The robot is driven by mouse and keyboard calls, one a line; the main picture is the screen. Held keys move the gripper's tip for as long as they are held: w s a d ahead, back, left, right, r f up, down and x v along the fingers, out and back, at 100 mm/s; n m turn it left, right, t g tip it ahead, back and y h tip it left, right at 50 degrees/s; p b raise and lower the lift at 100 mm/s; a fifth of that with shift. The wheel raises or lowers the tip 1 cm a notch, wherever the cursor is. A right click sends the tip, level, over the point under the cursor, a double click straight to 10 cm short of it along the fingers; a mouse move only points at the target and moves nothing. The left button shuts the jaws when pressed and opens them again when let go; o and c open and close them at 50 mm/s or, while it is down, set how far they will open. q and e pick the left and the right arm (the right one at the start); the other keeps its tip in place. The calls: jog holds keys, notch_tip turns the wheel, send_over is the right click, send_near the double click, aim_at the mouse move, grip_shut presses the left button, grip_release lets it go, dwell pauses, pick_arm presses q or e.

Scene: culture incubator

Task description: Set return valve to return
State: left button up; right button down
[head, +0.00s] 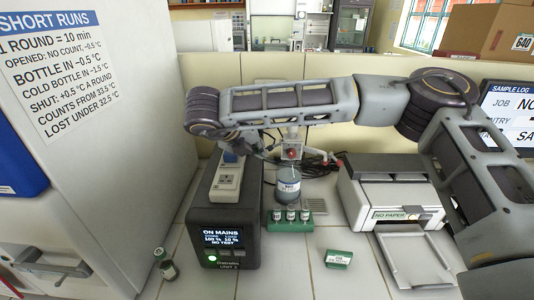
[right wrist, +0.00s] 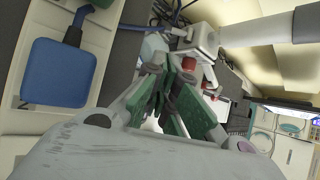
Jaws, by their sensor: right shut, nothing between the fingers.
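A white fitting with a red knob (head: 291,153) stands behind the bottle in the head view, partly under my right arm. In the right wrist view the white fitting (right wrist: 206,40) has red parts (right wrist: 188,65); I take it for the return valve, but its setting cannot be read. My right gripper (right wrist: 165,95), with green finger pads, is shut and empty close to the fitting. Whether it touches the fitting cannot be told. In the head view the gripper is mostly hidden by its own arm. My left gripper is not in view.
A labelled bottle (head: 288,184) stands behind a green rack of vials (head: 290,222). A dark power unit (head: 224,232) reads "ON MAINS". A printer (head: 390,195) stands right, a green block (head: 338,259) and a small vial (head: 166,265) in front.

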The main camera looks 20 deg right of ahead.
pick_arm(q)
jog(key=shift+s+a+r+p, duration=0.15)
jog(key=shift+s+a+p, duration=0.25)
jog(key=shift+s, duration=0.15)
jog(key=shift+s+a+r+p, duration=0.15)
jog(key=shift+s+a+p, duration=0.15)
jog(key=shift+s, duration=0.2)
pick_arm(e)
jog(key=x, duration=0.9)
jog(key=shift+d+f, duration=0.25)
jog(key=shift+f, duration=0.05)
jog(key=shift+w, duration=0.1)
pick_arm(q)
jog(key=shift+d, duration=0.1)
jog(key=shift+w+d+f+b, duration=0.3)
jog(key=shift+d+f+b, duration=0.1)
jog(key=shift+b, duration=0.35)
pick_arm(e)
jog(key=shift+y, duration=0.5)
jog(key=shift+w+m, duration=0.1)
jog(key=shift+m, duration=0.2)
